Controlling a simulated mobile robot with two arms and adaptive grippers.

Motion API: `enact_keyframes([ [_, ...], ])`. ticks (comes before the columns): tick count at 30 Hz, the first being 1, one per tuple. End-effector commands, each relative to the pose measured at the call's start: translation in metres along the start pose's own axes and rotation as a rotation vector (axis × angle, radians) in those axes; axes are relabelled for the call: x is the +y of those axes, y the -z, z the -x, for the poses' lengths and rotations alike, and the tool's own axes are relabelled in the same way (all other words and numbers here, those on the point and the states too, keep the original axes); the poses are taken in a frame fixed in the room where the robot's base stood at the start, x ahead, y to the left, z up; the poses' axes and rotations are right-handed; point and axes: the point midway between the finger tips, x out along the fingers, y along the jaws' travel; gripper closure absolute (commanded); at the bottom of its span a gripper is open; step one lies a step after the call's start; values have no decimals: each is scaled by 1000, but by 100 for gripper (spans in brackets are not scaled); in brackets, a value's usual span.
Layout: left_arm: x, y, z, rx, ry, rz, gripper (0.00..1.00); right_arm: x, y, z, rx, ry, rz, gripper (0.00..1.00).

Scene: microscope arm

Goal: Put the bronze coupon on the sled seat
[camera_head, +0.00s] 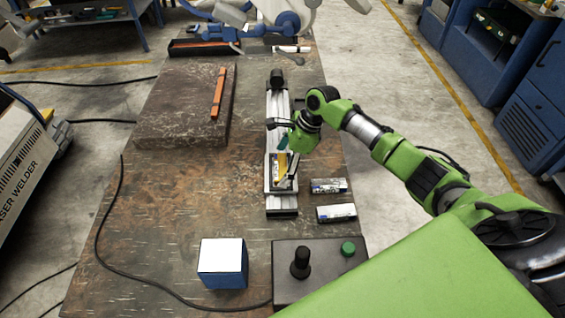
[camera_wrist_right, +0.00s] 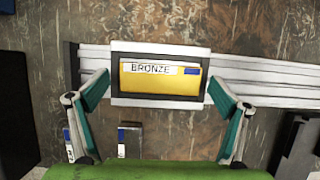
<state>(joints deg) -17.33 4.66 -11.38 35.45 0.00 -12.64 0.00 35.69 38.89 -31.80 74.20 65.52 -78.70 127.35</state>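The bronze coupon (camera_wrist_right: 160,83) is a yellow block with a BRONZE label and a blue patch. It lies inside the dark rectangular seat of the sled (camera_wrist_right: 160,53), which sits on the silver rail. In the head view the coupon (camera_head: 282,166) shows as a yellow strip, partly covered by my right gripper (camera_head: 288,161). In the wrist view the right gripper's teal-padded fingers (camera_wrist_right: 156,90) stand wide apart, one on each side of the seat, with visible gaps to the coupon. My left gripper is not in view.
Two labelled grey coupons (camera_head: 328,185) (camera_head: 336,212) lie right of the rail (camera_head: 282,203). A control box (camera_head: 325,273) with a joystick and green button stands in front, beside a white-topped blue cube (camera_head: 223,262). A stone slab (camera_head: 180,110) with a copper bar (camera_head: 218,92) lies left.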

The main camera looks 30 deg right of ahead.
Motion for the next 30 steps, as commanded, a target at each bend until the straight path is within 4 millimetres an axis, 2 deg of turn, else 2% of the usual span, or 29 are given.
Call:
enact_keyframes([
  [10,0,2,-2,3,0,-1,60,0,0,2,0,1,0,7],
  [13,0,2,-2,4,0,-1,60,-1,0,11,0,3,0,7],
  [17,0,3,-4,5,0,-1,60,-2,0,34,0,5,1,7],
  [24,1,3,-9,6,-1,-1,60,-1,0,85,-1,3,1,7],
  [30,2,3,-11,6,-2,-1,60,-1,-1,114,-1,1,-1,7],
])
